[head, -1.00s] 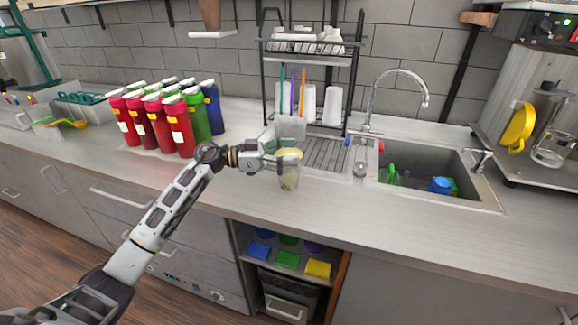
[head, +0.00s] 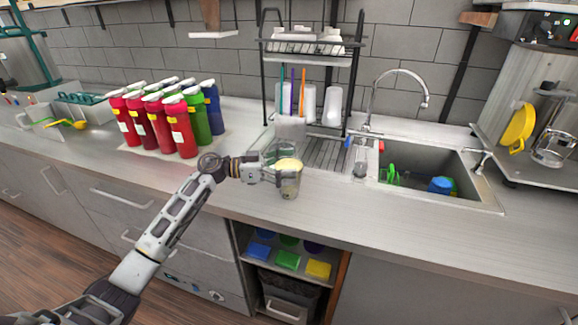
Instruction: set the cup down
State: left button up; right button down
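A clear cup (head: 289,181) with a pale yellow top stands upright at the front part of the counter (head: 400,225), in front of the dish rack. Its base looks to be at counter level, though I cannot tell whether it touches. My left gripper (head: 282,172) reaches in from the left at the cup's upper part, its fingers around or beside the cup. The fingers are small and partly hidden by the cup, so their grip is unclear. My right gripper is not in view.
Several red, green and blue bottles (head: 170,122) stand left of my gripper. A black dish rack (head: 264,75) holds cups and straws behind the cup. A sink (head: 480,196) with a tap is to the right. The counter's front right is clear.

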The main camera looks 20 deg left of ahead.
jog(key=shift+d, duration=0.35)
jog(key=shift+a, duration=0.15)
pick_arm(q)
jog(key=shift+r, duration=0.15)
jog(key=shift+s+a, duration=0.15)
jog(key=shift+a, duration=0.3)
jog(key=v, duration=1.1)
jog(key=shift+b, duration=0.45)
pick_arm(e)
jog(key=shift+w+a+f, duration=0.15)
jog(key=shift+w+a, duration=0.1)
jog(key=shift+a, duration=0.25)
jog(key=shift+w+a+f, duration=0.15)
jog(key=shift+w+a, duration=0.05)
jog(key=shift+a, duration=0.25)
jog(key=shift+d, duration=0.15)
